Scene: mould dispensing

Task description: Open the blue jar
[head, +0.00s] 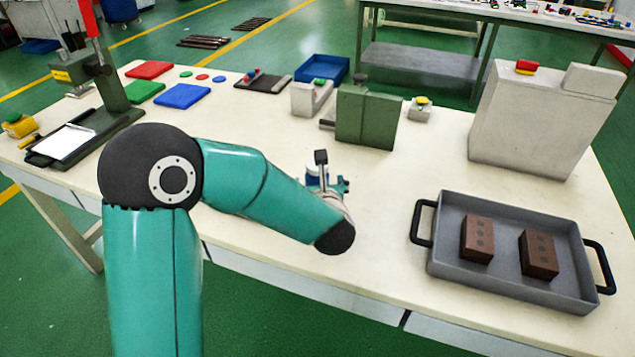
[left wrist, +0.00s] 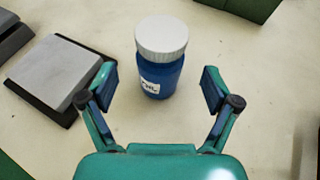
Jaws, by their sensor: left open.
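The blue jar (left wrist: 162,75) stands upright on the table with its white ribbed lid (left wrist: 161,36) on and a white label on its side. My left gripper (left wrist: 158,92) is open, with one finger on each side of the jar's near side and a gap to each. The jar is between and slightly beyond the fingertips, not gripped. In the head view the jar (head: 313,172) is mostly hidden behind my left gripper (head: 328,182) and wrist. My right gripper is not in view.
A grey tray (head: 500,284) with black handles holds two brown blocks (head: 478,239) at the right. A green block-shaped fixture (head: 365,118) and a large pale box (head: 540,120) stand behind. In the wrist view a grey plate on a black base (left wrist: 50,72) lies left of the jar.

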